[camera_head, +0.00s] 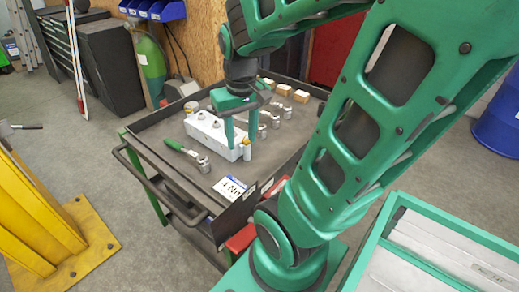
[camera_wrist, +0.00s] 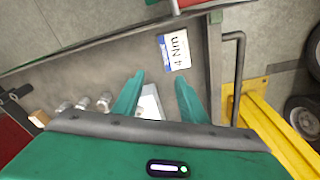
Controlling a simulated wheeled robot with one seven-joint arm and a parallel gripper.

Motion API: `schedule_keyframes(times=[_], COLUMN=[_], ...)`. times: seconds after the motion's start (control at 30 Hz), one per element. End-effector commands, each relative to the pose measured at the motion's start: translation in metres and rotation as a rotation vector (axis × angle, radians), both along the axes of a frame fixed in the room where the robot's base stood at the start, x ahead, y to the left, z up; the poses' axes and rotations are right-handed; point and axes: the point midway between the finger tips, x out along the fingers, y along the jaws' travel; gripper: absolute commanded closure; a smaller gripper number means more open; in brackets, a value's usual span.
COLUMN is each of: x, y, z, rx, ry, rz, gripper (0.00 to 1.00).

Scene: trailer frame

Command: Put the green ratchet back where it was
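The green ratchet (camera_head: 184,150) lies on the cart's top in the head view, left of and in front of the white block, with its green handle to the left and its metal head to the right. I cannot make it out in the wrist view. My gripper (camera_head: 241,143) points down over the right end of the white block (camera_head: 207,131), its two green fingers apart. The wrist view also shows the fingers (camera_wrist: 160,78) spread, with part of the white block (camera_wrist: 150,103) between them and nothing held. Whether the fingers touch the block is unclear.
The dark cart top (camera_head: 158,131) has a raised rim. A "4 Nm" card (camera_head: 229,188) lies at its front. Several metal sockets (camera_head: 263,131) stand right of the block, and wooden blocks (camera_head: 283,89) lie behind. A yellow stand (camera_head: 40,215) is at left.

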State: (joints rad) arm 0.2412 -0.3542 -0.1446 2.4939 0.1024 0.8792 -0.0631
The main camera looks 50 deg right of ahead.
Motion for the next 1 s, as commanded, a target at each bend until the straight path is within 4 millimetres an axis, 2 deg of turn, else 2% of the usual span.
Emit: schedule_keyframes(times=[0.03, 0.1, 0.2, 0.3, 1.0], x=[-0.021, -0.046, -0.07, -0.082, -0.085], y=[0.002, 0.005, 0.009, 0.011, 0.012], z=[0.002, 0.003, 0.003, 0.003, 0.002], rx=[0.014, 0.034, 0.058, 0.071, 0.075], ry=[0.016, 0.043, 0.071, 0.087, 0.091], rz=[-0.038, -0.083, -0.129, -0.15, -0.156], gripper=[0.61, 0.61, 0.61, 0.61, 0.61])
